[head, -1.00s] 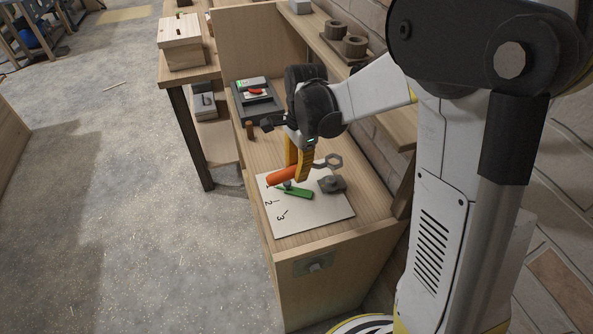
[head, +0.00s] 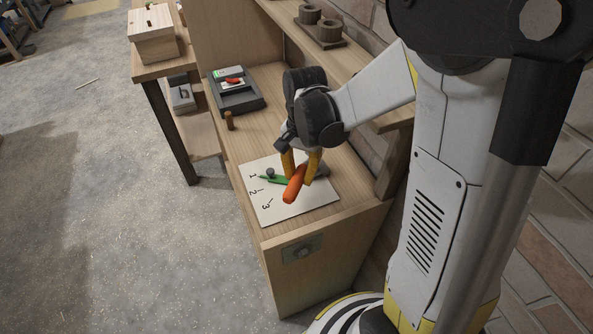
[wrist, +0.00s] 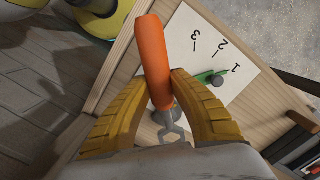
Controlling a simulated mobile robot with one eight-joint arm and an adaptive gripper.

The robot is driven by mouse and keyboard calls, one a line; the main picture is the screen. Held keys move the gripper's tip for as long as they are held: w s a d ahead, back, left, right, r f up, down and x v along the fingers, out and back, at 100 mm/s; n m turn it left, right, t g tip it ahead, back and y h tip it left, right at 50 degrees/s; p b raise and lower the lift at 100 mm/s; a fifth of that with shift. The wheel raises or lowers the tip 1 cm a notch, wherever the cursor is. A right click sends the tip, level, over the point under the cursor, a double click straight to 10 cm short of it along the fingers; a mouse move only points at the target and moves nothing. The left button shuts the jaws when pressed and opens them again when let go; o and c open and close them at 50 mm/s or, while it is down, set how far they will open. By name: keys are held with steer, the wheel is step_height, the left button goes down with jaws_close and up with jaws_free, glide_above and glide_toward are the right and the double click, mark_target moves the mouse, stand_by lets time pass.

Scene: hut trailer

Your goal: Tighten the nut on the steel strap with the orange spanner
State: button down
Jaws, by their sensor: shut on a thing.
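My gripper (head: 300,170) is shut on the orange handle of the spanner (head: 294,186), above the white board (head: 305,207) on the bench. In the wrist view the orange handle (wrist: 152,55) sits between my yellow fingers (wrist: 165,88), and the grey open jaw (wrist: 170,131) points towards the bottom. A dark round part (wrist: 177,113) shows beside the spanner's neck; I cannot tell whether they touch. A grey piece on the board is mostly hidden behind my gripper.
The board carries a green pointer (wrist: 210,76) with a dark knob and marks 1, 2, 3. A brown peg (head: 229,121) and a dark tray (head: 237,93) stand farther back. A shelf and brick wall bound the right side.

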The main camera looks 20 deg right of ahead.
step_height(320, 180, down, 4)
steer(key=b, duration=0.3)
steer(key=shift+b, duration=0.35)
steer(key=shift+s+d+f, duration=0.15)
steer(key=shift+d+f, duration=0.05)
steer(key=shift+f, duration=0.05)
steer(key=s+d+n, duration=0.1)
steer(key=n, duration=0.1)
steer(key=d+n, duration=0.2)
steer(key=s+d+n, duration=0.1)
steer(key=shift+s+d+r+n+b, duration=0.2)
steer(key=shift+s+d+n+b, duration=0.1)
steer(key=shift+d+n, duration=0.1)
steer(key=shift+s+d+f, duration=0.1)
steer(key=shift+d+f, duration=0.1)
steer(key=shift+a+f+b, duration=0.1)
steer(key=shift+f+b, duration=0.1)
steer(key=shift+b, duration=0.2)
